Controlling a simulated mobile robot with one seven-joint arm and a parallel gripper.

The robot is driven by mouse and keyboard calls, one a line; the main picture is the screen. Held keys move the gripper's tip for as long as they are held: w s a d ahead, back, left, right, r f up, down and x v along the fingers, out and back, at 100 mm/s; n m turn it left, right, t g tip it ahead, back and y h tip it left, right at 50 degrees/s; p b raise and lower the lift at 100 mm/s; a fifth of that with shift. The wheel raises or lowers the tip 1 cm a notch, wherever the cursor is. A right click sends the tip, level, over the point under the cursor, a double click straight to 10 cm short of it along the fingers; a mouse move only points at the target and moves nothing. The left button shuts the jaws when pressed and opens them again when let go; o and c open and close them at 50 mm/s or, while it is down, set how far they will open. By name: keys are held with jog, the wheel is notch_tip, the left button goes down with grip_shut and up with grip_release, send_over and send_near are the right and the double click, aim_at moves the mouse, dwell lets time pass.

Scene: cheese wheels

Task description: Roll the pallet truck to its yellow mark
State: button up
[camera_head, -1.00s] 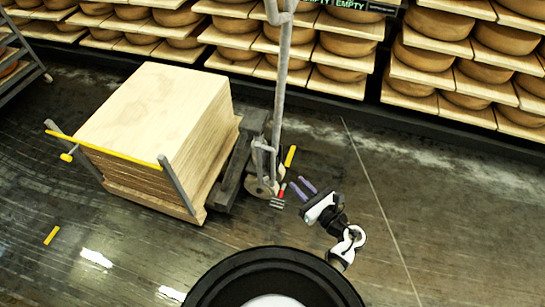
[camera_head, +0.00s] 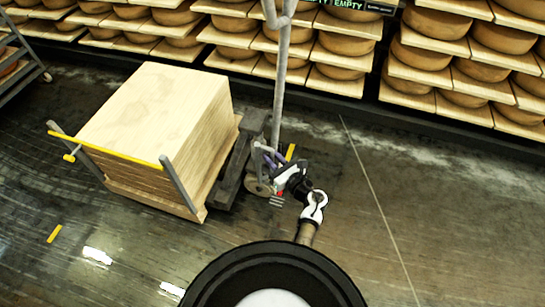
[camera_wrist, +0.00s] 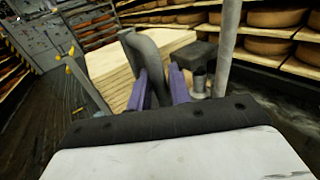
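The pallet truck (camera_head: 234,165) is dark grey with a tall grey pole (camera_head: 280,85) and a wheel at its near right. It carries a stack of pale wooden boards (camera_head: 150,110). My gripper (camera_head: 268,158) is at the truck's right side, beside the pole's foot. In the wrist view its purple fingers (camera_wrist: 159,86) stand apart, with a bent grey tube (camera_wrist: 148,60) between them; I cannot tell whether they touch it. One yellow floor mark (camera_head: 54,233) lies at the lower left, another (camera_head: 290,152) just right of the pole.
Grey posts with a yellow bar (camera_head: 110,148) stand at the stack's near left side. Cheese racks (camera_head: 440,75) line the back. A grey rack (camera_head: 20,60) is at the far left. The floor is clear at the right and lower left.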

jog(key=shift+c, duration=0.3)
grip_shut()
jog(key=shift+d, duration=0.1)
